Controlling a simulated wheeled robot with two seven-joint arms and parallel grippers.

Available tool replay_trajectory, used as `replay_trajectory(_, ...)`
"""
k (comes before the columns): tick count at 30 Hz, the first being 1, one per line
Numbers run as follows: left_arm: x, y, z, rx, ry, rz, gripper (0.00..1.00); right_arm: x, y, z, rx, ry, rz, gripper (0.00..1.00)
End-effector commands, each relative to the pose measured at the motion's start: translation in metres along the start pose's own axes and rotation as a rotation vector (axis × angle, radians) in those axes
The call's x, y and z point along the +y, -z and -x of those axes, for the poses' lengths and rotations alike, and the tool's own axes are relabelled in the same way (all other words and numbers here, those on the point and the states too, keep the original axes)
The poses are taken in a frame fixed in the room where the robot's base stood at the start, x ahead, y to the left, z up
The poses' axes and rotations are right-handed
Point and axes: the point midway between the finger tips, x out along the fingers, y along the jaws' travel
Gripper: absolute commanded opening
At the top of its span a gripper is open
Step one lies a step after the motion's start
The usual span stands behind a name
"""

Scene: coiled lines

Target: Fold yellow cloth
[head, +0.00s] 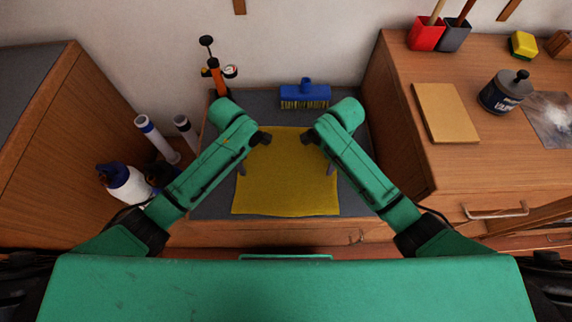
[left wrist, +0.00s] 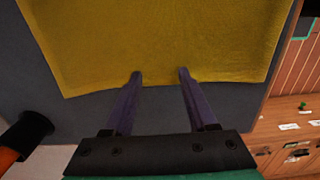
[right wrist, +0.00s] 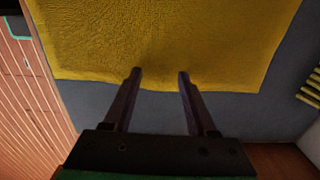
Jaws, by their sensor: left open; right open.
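The yellow cloth (head: 286,185) lies spread flat on the dark grey worktop, with slightly wavy edges. My left gripper (head: 242,168) is at the cloth's left edge. In the left wrist view its fingers (left wrist: 160,74) are apart, with tips overlapping the cloth's border. My right gripper (head: 329,168) is at the right edge. In the right wrist view its fingers (right wrist: 160,72) are apart, tips also overlapping the cloth (right wrist: 160,35). Both grippers are empty. Whether the fingertips touch the cloth cannot be told. My forearms hide the cloth's upper corners in the head view.
A blue brush (head: 305,94) lies behind the cloth. An orange pump tool (head: 215,76) stands back left. A wooden cabinet (head: 395,120) rises at the right, another (head: 60,130) at the left. A white bottle (head: 124,184) and tubes stand left of the worktop.

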Motion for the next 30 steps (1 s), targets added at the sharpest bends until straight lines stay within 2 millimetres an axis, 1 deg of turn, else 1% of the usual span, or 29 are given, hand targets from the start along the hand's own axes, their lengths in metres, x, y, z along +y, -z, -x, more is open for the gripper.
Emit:
replay_trajectory(2,-0.0002,-0.0001,-0.0004,0.0,0.001,0.0,0.57,0.0001,0.0,-0.0003,0.0,0.0,0.0,0.57)
replay_trajectory(4,-0.0002,-0.0001,-0.0056,0.0,0.001,0.0,0.57,0.0001,0.0,-0.0056,0.0,0.0,0.0,0.57)
replay_trajectory(6,0.0,-0.0001,-0.0035,-0.001,0.0,0.0,0.57,0.0,0.0,-0.0035,0.0,0.0,0.0,0.57)
replay_trajectory(10,-0.0001,-0.0001,-0.0036,0.0,0.0,0.0,0.57,0.0003,0.0,-0.0054,0.0,-0.001,0.0,0.57)
replay_trajectory(11,-0.0002,0.0,-0.0036,0.0,0.0,0.0,0.54,0.0002,0.0,-0.0054,0.0,-0.001,0.0,0.54)
replay_trajectory(12,-0.0002,0.0,-0.0036,0.0,0.0,0.0,0.46,0.0002,0.0,-0.0054,0.0,-0.001,0.0,0.46)
replay_trajectory(14,-0.0003,0.0,-0.0037,0.0,0.001,0.0,0.34,0.0003,0.0001,-0.0054,0.0,-0.001,0.0,0.34)
replay_trajectory(15,-0.0003,0.0,-0.0037,0.0,0.001,0.0,0.27,0.0003,0.0001,-0.0055,0.0,-0.001,0.0,0.27)
replay_trajectory(19,-0.0004,0.0,-0.0039,0.0,0.001,0.0,0.02,0.0005,0.0002,-0.0057,0.0,-0.002,0.0,0.02)
replay_trajectory(20,-0.0005,0.0,-0.0039,0.0,0.001,0.0,0.0,0.0005,0.0002,-0.0057,0.0,-0.002,0.0,0.0)
replay_trajectory(30,-0.0007,0.0002,-0.0042,0.0,0.002,0.0,0.0,0.0008,0.0004,-0.0061,0.001,-0.003,0.0,0.0)
